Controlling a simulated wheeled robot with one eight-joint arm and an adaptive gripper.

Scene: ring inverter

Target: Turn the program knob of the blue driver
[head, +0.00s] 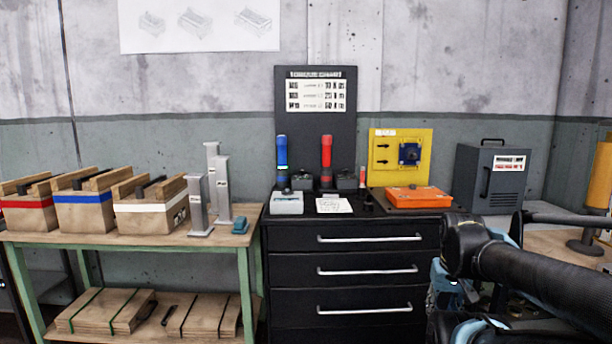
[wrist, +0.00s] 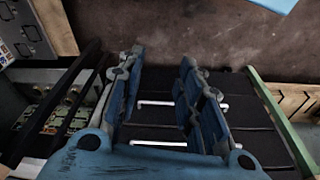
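The wrist view looks down past the fingers at the cabinet's drawer fronts and the floor; the blue driver does not show there. In the head view my arm is at the lower right, well apart from the driver.
A green-framed table (head: 75,239) with wooden crates stands left. A dark metal box (head: 490,178) stands right.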

